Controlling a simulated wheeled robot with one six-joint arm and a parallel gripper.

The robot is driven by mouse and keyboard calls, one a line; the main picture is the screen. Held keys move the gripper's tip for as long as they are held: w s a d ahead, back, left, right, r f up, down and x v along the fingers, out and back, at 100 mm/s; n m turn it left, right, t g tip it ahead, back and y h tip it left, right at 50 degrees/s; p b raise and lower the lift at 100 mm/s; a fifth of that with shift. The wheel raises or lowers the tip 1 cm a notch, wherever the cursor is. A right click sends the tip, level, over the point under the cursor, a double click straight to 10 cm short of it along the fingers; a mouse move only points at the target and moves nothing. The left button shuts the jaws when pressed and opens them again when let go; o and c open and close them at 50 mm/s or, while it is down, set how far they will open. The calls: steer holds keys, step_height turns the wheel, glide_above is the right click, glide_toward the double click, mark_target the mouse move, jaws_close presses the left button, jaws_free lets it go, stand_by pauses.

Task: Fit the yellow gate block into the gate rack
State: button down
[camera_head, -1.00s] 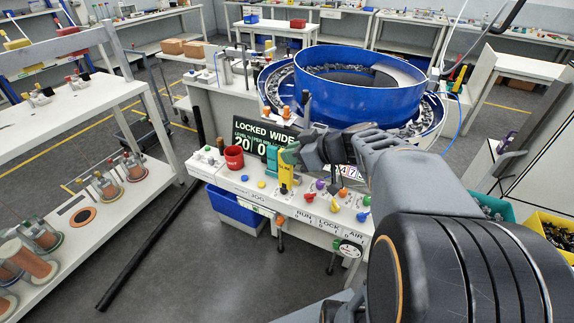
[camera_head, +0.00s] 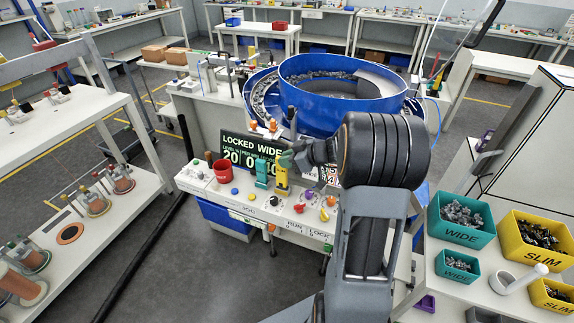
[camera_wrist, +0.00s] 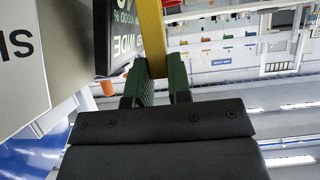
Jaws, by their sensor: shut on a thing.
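The yellow gate block (camera_head: 281,181) stands upright at the front control ledge, just right of a teal block (camera_head: 262,173). My gripper (camera_head: 287,159) is shut on the upper part of the yellow block, coming in from the right. In the wrist view the yellow block (camera_wrist: 152,38) passes between my green finger pads, and my gripper (camera_wrist: 157,84) closes around it. I cannot tell whether the yellow block's lower end touches the ledge. I cannot make out the gate rack clearly.
A red cup (camera_head: 222,171) and coloured knobs (camera_head: 308,194) line the ledge (camera_head: 246,203). A dark "LOCKED WIDE" display (camera_head: 236,150) stands behind the blocks. The blue bowl (camera_head: 300,101) is behind. Teal bins (camera_head: 478,236) and yellow bins (camera_head: 510,247) stand at right.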

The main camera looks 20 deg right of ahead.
mark_target(287, 185)
steer(key=shift+w+d+f, duration=0.15)
steer(key=shift+w+f, duration=0.05)
steer(key=shift+f, duration=0.1)
steer(key=shift+s+f+p, duration=0.15)
steer(key=shift+f+p, duration=0.6)
steer(key=shift+f, duration=1.15)
steer(key=c, duration=1.5)
jaws_free()
steer(key=o, duration=0.3)
steer(key=shift+w+f, duration=0.1)
steer(key=shift+w, duration=0.25)
steer(key=shift+o, duration=0.7)
steer(key=shift+s, duration=0.1)
steer(key=shift+r, duration=0.2)
steer(key=shift+d, duration=0.1)
